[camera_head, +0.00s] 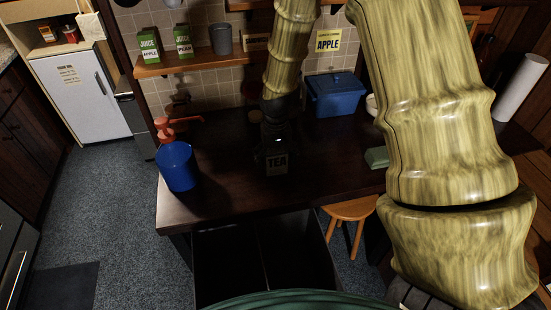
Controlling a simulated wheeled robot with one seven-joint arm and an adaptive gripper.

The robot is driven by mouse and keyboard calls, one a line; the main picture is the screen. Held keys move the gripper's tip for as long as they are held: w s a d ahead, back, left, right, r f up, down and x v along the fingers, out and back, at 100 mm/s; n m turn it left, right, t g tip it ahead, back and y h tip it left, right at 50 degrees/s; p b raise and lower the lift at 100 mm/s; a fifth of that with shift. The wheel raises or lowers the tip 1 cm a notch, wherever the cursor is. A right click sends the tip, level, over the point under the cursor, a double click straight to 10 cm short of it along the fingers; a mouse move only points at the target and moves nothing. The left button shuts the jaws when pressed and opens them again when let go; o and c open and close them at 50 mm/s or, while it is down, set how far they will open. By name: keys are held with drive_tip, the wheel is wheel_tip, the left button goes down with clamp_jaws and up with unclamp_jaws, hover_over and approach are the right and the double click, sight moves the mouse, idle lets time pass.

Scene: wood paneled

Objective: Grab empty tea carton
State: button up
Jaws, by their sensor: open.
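The tea carton (277,164), a small dark box with a pale label reading TEA, stands upright on the dark table near its front middle. My gripper (275,143) is black and points down from above, directly over or at the carton's top. It is open. The dark fingers blend into the dark table, so I cannot tell whether they touch the carton. The carton's upper part is dim and partly hidden by the gripper.
A blue jug with a red pump (177,165) stands left of the carton. A blue lidded box (336,94) sits at the back right. A green item (377,157) lies at the right. A wall shelf (205,62) holds juice cartons. The table between jug and carton is clear.

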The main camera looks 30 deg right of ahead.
drive_tip(key=shift+f, duration=0.1)
drive_tip(key=c, duration=0.9)
